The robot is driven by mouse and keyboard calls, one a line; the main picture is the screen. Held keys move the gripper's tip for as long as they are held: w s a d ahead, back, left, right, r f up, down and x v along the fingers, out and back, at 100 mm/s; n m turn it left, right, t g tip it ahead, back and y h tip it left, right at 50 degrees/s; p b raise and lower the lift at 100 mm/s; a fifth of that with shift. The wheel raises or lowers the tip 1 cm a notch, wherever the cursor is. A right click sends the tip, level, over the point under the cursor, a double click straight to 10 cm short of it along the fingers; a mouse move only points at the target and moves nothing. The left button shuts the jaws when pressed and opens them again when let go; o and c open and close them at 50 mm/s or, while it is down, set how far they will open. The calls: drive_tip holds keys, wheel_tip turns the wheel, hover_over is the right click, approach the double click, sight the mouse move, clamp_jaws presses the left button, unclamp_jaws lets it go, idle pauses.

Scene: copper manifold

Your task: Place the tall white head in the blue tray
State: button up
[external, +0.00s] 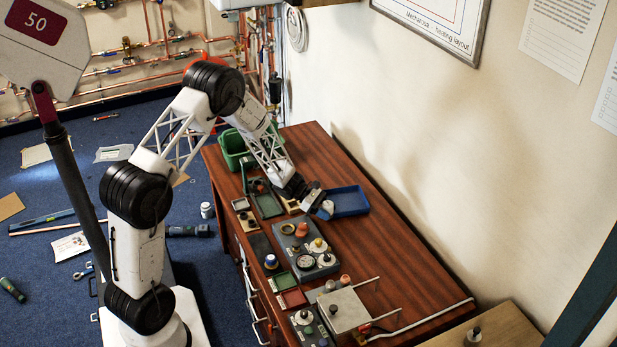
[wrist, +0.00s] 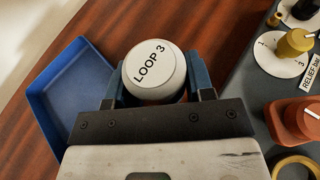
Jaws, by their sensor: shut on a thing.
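The tall white head (wrist: 154,70), marked "LOOP 3" on its round top, is held between the two blue fingers of my gripper (wrist: 156,82) in the wrist view. In the external view my gripper (external: 318,203) is over the desk, with the white head (external: 328,207) small at its tip. The blue tray (wrist: 68,92) lies just left of the gripper in the wrist view and looks empty where it shows. In the external view the blue tray (external: 348,201) is right beside the gripper. The head appears outside the tray's rim; its height above the desk is unclear.
A grey panel (external: 320,262) with knobs and a gauge stands near the gripper; its orange knob (wrist: 300,122) and yellow-topped dial (wrist: 294,44) are close on the right. A green bin (external: 234,146) is at the desk's far end. Bare wood lies beyond the tray.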

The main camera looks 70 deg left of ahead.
sight(355, 206)
idle(0.3)
drive_tip(key=w+a, duration=0.1)
drive_tip(key=w, duration=0.3)
drive_tip(key=w+a+f, duration=0.1)
drive_tip(key=w+a, duration=0.1)
drive_tip(key=w, duration=0.3)
drive_tip(key=w+a, duration=0.2)
drive_tip(key=w, duration=0.3)
drive_tip(key=shift+w+f, duration=0.15)
drive_tip(key=shift+f, duration=0.05)
drive_tip(key=shift+w+a, duration=0.1)
drive_tip(key=shift+w, duration=0.2)
drive_tip(key=shift+w+a+f, duration=0.1)
drive_tip(key=shift+f, duration=1.7)
drive_tip(key=shift+f, duration=0.15)
drive_tip(key=o, duration=0.7)
drive_tip(key=shift+c, duration=0.2)
